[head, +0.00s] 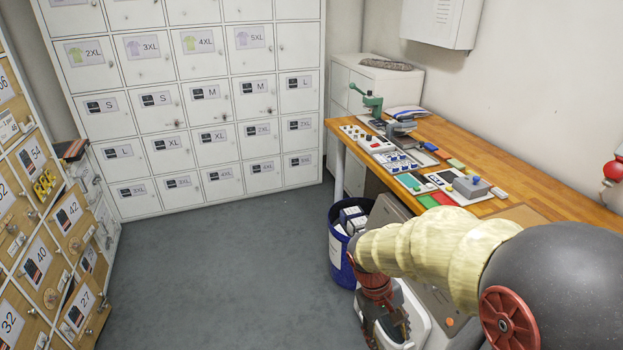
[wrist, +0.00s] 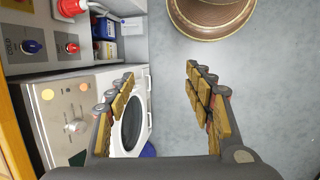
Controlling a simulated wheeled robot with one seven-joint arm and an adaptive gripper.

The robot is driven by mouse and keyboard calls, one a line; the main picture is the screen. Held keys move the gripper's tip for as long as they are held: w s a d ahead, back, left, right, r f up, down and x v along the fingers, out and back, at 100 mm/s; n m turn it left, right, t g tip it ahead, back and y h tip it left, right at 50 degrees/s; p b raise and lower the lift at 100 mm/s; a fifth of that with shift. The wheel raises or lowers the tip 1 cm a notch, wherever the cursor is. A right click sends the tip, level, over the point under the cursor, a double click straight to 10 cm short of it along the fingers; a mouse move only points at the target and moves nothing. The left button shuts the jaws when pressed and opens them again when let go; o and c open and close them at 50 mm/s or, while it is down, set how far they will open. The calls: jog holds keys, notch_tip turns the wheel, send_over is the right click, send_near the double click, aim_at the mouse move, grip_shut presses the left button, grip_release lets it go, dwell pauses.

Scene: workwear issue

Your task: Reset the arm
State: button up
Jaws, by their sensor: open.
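My gripper (wrist: 160,82) is open in the wrist view, with its two padded fingers spread apart. Nothing is between the fingers; grey floor shows in the gap. In the head view my arm comes in from the lower right in a pale yellow sleeve. It reaches down beside the workbench, and my gripper (head: 392,325) hangs low there, dark and small, with its fingertips hard to make out.
The wooden workbench (head: 520,160) with several devices runs along the right wall. A blue bin (head: 340,258) stands by it. White lockers (head: 215,145) fill the back; numbered cabinets (head: 45,220) stand left. A white-doored machine (wrist: 80,112) and brown hat (wrist: 212,18) are near my gripper. Central floor is clear.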

jog(key=s+r+m+t+y, duration=0.1)
jog(key=s+r+m+t, duration=0.1)
jog(key=s+r, duration=0.4)
jog(key=s+r+m+t+y, duration=0.2)
jog(key=s+r+t, duration=0.3)
jog(key=r, duration=0.8)
jog(key=shift+s+d, duration=0.2)
jog(key=shift+s, duration=0.7)
jog(key=shift+r, duration=0.1)
jog(key=shift+c, duration=0.8)
